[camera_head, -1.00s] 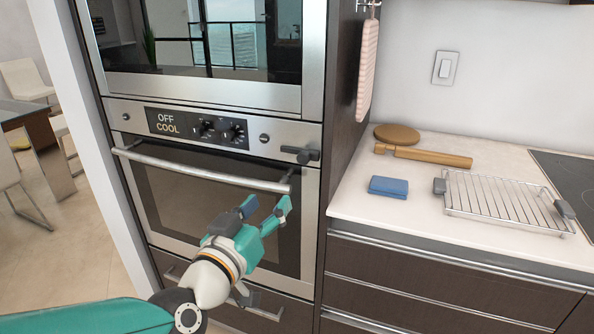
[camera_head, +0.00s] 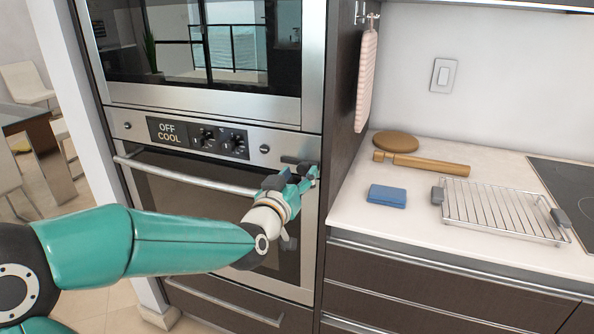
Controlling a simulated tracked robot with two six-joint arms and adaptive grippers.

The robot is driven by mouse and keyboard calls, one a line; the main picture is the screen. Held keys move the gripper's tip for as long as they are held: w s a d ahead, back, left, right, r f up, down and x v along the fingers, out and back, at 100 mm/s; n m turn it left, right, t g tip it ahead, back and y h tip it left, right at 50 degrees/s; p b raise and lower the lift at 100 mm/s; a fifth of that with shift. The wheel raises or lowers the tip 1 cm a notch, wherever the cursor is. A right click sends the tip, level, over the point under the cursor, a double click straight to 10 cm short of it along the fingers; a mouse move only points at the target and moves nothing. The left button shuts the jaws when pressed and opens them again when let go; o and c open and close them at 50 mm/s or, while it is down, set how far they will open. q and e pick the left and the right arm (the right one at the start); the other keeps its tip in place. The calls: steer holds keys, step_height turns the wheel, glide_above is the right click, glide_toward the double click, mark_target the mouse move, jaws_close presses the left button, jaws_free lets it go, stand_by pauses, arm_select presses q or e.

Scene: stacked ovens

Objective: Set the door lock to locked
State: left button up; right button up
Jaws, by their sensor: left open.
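The lower oven (camera_head: 185,215) is closed, with a long silver handle (camera_head: 180,177) across its door. Its panel display (camera_head: 168,131) reads OFF and COOL. The dark door lock lever (camera_head: 297,161) is at the panel's right end and points left, roughly level. My left gripper (camera_head: 293,176) is open just below the lever, at the right end of the oven door. Its fingers overlap part of the lever's mount, and I cannot tell whether they touch it. My right gripper is not in view.
Another oven (camera_head: 200,50) sits above. The counter (camera_head: 350,205) at right holds a blue sponge or cloth (camera_head: 387,196), a rolling pin (camera_head: 425,163), a round board (camera_head: 396,141) and a wire rack (camera_head: 500,210).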

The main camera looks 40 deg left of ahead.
arm_select(q)
steer(key=shift+w+a, duration=0.1)
steer(key=shift+w, duration=0.45)
